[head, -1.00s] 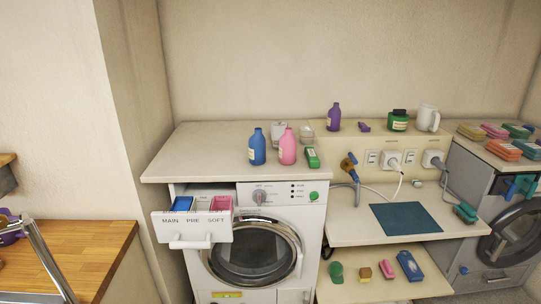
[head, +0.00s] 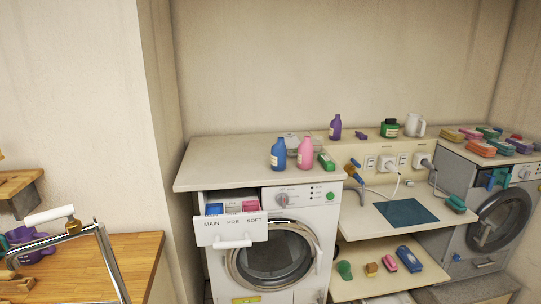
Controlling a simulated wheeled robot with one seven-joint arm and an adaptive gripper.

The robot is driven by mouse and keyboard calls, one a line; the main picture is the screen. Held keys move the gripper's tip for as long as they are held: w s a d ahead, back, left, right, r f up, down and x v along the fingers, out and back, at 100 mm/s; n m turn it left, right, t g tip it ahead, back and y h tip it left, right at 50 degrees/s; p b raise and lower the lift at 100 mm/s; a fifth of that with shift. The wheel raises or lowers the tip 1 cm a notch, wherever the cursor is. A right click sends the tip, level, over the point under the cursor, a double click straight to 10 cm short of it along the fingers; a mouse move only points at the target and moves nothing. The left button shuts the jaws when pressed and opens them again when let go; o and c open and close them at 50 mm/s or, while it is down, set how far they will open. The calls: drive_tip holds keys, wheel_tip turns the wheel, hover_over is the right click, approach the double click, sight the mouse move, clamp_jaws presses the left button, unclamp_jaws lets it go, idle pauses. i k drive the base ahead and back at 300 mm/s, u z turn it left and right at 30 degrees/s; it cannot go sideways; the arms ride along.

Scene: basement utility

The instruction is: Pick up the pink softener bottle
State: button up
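The pink softener bottle (head: 305,153) stands upright on the pale counter (head: 225,170) above the washing machine in the head view. A blue bottle (head: 278,154) stands close on its left, and a green item (head: 326,161) lies close on its right. The bottle's front and cap are in clear view. My gripper is not in view.
The washing machine (head: 325,215) has its labelled detergent drawer (head: 230,233) pulled out, jutting forward below the counter. A purple bottle (head: 335,127) stands farther back. A wooden worktop (head: 110,262) is at the left. The counter's left part is clear.

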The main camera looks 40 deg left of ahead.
sight(305, 157)
drive_tip(key=u, duration=1.15)
drive_tip(key=i, duration=0.1)
drive_tip(key=z, duration=0.05)
